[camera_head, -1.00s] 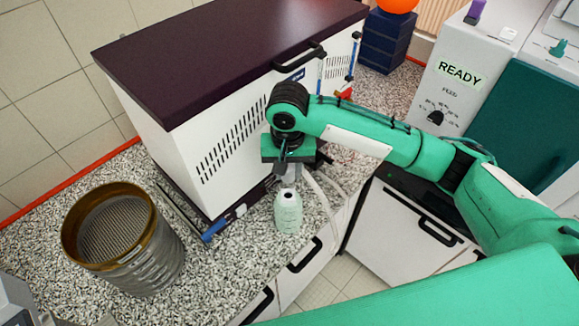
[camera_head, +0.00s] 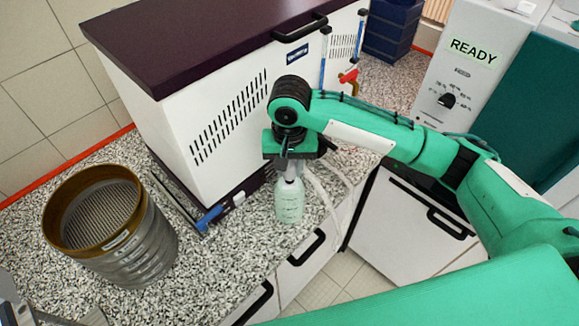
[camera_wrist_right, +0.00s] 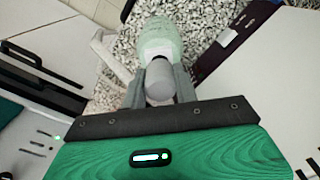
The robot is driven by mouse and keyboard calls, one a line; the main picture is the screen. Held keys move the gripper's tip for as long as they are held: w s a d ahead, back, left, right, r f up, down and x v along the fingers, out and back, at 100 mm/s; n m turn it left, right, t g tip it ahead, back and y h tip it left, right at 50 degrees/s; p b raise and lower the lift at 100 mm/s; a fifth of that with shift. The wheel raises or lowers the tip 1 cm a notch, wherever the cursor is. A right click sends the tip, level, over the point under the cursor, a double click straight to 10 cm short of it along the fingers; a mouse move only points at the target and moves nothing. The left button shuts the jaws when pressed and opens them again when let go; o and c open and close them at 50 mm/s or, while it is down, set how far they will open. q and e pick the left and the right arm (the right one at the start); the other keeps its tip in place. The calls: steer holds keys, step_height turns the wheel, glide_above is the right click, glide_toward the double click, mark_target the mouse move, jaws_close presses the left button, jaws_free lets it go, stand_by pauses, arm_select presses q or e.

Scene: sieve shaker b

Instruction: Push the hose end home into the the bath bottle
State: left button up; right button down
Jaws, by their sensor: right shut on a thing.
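The bath bottle (camera_head: 289,205), pale green and translucent, stands upright on the speckled worktop in front of the white cabinet. It also shows in the wrist view (camera_wrist_right: 160,38). My right gripper (camera_head: 291,168) points down right above the bottle's neck. In the wrist view, its fingers (camera_wrist_right: 158,88) are shut on a grey cylindrical hose end (camera_wrist_right: 159,76). The hose end is lined up with the bottle top and seems to meet it; how deep it sits is hidden. A pale hose (camera_head: 326,192) hangs just right of the bottle. My left gripper is not in view.
A stack of sieves (camera_head: 115,235) stands at the left. The white cabinet (camera_head: 215,125) with a dark lid is close behind the bottle. A blue-handled tool (camera_head: 208,218) lies left of the bottle. The worktop's front edge is close by.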

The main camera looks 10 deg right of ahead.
steer(key=shift+f, duration=0.15)
stand_by(0.6)
steer(key=shift+p, duration=0.4)
steer(key=shift+s+p, duration=0.1)
steer(key=shift+p, duration=0.3)
stand_by(0.6)
steer(key=shift+p, duration=0.75)
stand_by(0.5)
steer(key=shift+p, duration=0.75)
steer(key=shift+f, duration=0.35)
